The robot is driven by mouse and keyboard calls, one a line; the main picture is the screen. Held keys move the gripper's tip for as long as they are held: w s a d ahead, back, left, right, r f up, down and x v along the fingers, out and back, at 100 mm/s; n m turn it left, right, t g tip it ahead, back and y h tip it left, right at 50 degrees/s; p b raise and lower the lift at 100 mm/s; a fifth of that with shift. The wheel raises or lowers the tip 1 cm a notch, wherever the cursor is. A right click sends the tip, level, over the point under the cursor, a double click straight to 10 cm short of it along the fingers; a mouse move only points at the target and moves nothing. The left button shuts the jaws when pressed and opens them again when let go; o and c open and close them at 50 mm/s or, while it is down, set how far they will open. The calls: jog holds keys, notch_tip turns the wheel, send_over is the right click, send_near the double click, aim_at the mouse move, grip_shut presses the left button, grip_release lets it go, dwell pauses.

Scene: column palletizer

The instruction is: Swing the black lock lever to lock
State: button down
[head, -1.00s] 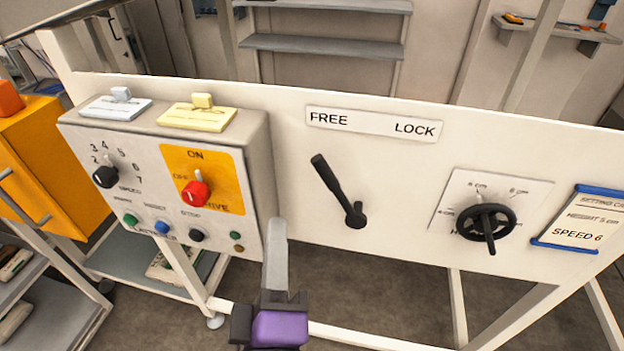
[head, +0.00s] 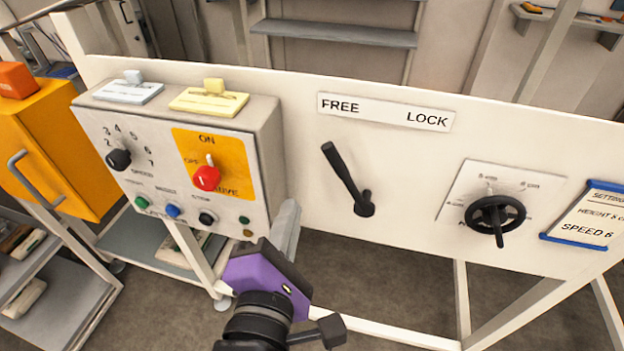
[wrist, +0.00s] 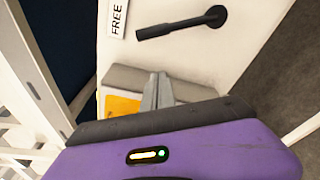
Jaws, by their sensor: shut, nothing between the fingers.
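The black lock lever (head: 343,176) stands on the white panel (head: 420,170), tilted up and left from its pivot, toward the FREE end of the FREE/LOCK label (head: 385,112). The lever also shows in the wrist view (wrist: 180,27), near the FREE part of the label (wrist: 117,18). My gripper (head: 288,222), with a purple body and grey fingers, is below and left of the lever, beside the control box's lower right corner. Its fingers are shut and apart from the lever; in the wrist view the closed fingertips (wrist: 157,85) show in front of the control box.
The control box (head: 185,150) with switches, knobs and buttons is close left of my gripper. A black handwheel (head: 495,214) and a setting card (head: 588,215) are right of the lever. The panel between box and lever is clear.

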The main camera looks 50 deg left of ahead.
jog(key=p+x, duration=0.1)
jog(key=x, duration=0.8)
jog(key=shift+w+a+r, duration=0.1)
jog(key=shift+w+a, duration=0.05)
jog(key=shift+w+r, duration=0.2)
jog(key=shift+w, duration=0.15)
jog(key=shift+w+d+r+p, duration=0.2)
jog(key=shift+d+r+p, duration=0.2)
jog(key=shift+d, duration=0.35)
jog(key=shift+w+d+r+p, duration=0.2)
jog(key=shift+d+r+p, duration=0.15)
jog(key=shift+d, duration=0.4)
